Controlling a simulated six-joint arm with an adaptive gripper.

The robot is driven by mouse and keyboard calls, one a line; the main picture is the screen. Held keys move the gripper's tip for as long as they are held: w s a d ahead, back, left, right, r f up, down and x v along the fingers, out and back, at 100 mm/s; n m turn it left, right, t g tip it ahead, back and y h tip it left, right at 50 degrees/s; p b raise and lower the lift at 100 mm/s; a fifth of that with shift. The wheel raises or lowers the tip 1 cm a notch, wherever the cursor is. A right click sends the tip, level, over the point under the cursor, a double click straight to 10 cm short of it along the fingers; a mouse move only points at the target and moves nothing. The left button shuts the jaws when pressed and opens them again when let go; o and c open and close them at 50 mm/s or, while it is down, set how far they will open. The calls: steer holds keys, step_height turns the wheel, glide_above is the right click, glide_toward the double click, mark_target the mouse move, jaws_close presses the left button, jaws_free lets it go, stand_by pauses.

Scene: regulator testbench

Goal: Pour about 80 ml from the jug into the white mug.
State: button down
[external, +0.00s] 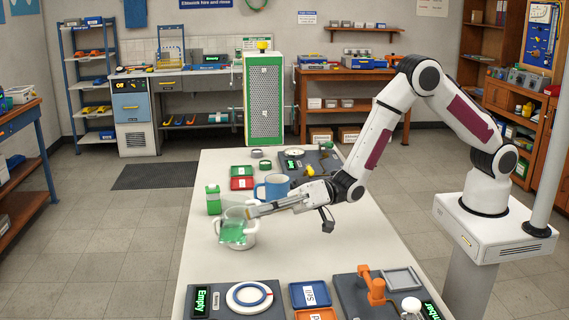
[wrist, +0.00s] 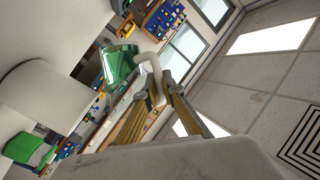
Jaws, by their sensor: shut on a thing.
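The clear jug (external: 234,214) holds green liquid and looks tilted, its body lower left of my gripper. My gripper (external: 252,210) is shut on the jug's handle. In the wrist view the pale handle (wrist: 151,72) sits at the fingertips (wrist: 158,96), with the green liquid (wrist: 118,64) beyond. The white mug (external: 249,241) is on the table, directly behind or below the jug in the external view, which partly hides it. I cannot tell the liquid level inside the mug, nor whether jug and mug touch.
A blue mug (external: 273,187) and a green block-like container (external: 213,200) stand close by. Green (external: 241,170) and red (external: 242,183) trays lie farther back. In front are a scale with a ring-marked plate (external: 249,296), a blue tray (external: 310,294) and an orange fixture (external: 372,286).

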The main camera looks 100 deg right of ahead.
steer(key=shift+d+f, duration=0.1)
steer(key=shift+d, duration=0.05)
steer(key=shift+d+r+m+t, duration=0.15)
steer(key=shift+r+m+t, duration=0.45)
steer(key=shift+m, duration=0.3)
steer(key=shift+s+d+r+m+t+y, duration=0.1)
steer(key=shift+d+r+m+t+y, duration=0.2)
steer(key=shift+r+m+t, duration=0.4)
steer(key=shift+d+f+m, duration=0.1)
steer(key=shift+f+m, duration=0.1)
steer(key=shift+m, duration=0.2)
steer(key=shift+w+d+m, duration=0.25)
steer(key=shift+w+m, duration=0.05)
steer(key=shift+w, duration=0.2)
steer(key=shift+d+f+m+t, duration=0.2)
steer(key=shift+m+t, duration=0.2)
steer(key=shift+t, duration=0.1)
stand_by(0.3)
steer(key=shift+d+r+m, duration=0.2)
steer(key=shift+d+m, duration=0.15)
steer(key=shift+m, duration=0.05)
stand_by(0.6)
